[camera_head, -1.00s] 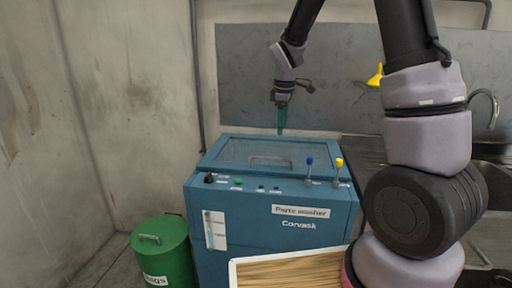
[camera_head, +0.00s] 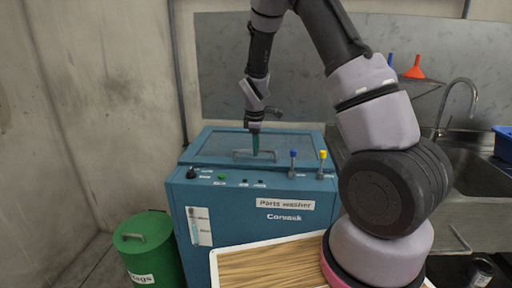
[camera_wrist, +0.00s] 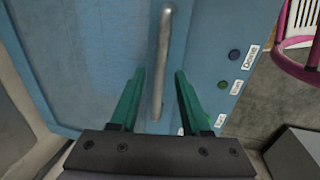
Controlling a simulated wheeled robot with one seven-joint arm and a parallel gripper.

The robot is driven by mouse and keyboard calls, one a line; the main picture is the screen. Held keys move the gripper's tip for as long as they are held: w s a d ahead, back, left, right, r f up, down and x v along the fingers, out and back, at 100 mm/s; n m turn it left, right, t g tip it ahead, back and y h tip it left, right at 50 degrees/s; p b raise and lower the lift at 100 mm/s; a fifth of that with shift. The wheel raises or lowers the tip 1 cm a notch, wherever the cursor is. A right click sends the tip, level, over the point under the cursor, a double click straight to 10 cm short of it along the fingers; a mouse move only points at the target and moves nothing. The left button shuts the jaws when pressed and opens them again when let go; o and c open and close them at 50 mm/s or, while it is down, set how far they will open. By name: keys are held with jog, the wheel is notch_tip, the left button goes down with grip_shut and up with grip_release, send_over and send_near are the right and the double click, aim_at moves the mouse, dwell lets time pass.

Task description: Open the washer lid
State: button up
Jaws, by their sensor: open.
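The blue parts washer (camera_head: 240,215) stands in front of me, with its lid (camera_head: 215,145) lying shut on top. The lid's metal bar handle (camera_head: 243,154) is near its front edge; it also shows in the wrist view (camera_wrist: 162,60). My gripper (camera_head: 255,146) points down at the handle. In the wrist view my gripper's green fingers (camera_wrist: 158,80) are open, one on each side of the bar. I cannot tell whether either finger touches it.
Knobs, buttons and two upright levers, blue (camera_head: 292,163) and yellow (camera_head: 322,164), line the washer's front edge. A green bin (camera_head: 150,250) stands at left. A wooden-topped board (camera_head: 265,268) is in front; a sink (camera_head: 470,170) is at right.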

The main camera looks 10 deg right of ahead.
jog(key=shift+f, duration=0.1)
grip_shut()
dwell(1.4)
